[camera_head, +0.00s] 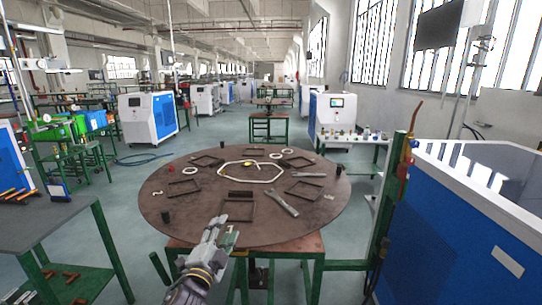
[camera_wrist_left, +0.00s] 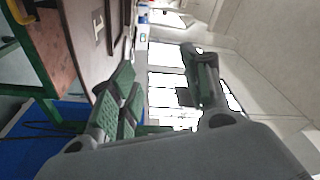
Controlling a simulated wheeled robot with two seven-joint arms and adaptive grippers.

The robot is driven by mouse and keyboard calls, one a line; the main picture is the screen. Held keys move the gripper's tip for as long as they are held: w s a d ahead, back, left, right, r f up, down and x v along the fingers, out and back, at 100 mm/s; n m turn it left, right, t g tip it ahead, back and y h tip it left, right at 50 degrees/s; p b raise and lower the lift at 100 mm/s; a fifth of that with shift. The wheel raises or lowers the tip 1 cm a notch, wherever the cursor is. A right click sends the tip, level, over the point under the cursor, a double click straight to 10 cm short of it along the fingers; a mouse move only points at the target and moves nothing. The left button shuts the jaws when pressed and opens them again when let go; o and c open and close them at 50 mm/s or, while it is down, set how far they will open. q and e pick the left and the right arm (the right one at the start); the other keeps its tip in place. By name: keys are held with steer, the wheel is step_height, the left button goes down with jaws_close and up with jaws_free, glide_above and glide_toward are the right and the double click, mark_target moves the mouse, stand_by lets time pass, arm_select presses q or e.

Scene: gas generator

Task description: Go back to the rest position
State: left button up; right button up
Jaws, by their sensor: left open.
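My left gripper (camera_head: 222,232) is at the lower middle of the head view, over the near edge of the round brown table (camera_head: 165,212). In the left wrist view, the two green-padded fingers of this gripper (camera_wrist_left: 163,80) stand wide apart with nothing between them. The left gripper is empty. My right gripper shows in neither view.
Dark square frames (camera_head: 238,211), a pale hexagonal ring (camera_head: 252,171) and flat grey bars (camera_head: 283,203) lie on the round table. A blue machine (camera_head: 470,240) stands close on the right. A grey-topped bench (camera_head: 40,225) stands on the left. Open floor (camera_head: 135,240) lies between bench and table.

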arm_select(q)
steer(key=s+a+f+n+g+y, duration=0.2)
steer(key=s+a+f+n+g, duration=0.25)
steer(key=s+f, duration=0.55)
steer(key=s+a+f+n+g+y, duration=0.2)
steer(key=s+a+f+n+g, duration=0.35)
steer(key=f, duration=0.55)
steer(key=s+d+f+n+g+h, duration=0.1)
steer(key=s+f+g, duration=0.15)
steer(key=s, duration=0.35)
steer(key=s+d+f+n+g, duration=0.1)
steer(key=s+f+n+g, duration=0.15)
steer(key=s, duration=0.45)
step_height(320, 180, down, 32)
steer(key=s+a+g, duration=0.1)
steer(key=a, duration=0.2)
steer(key=s+a+f, duration=0.4)
steer(key=s+f, duration=0.5)
steer(key=s, duration=0.1)
steer(key=s+a+f+m+g+y+p, duration=0.1)
steer(key=s+a+f, duration=0.3)
steer(key=s+f, duration=0.6)
steer(key=shift+s, duration=0.5)
steer(key=shift+d, duration=0.1)
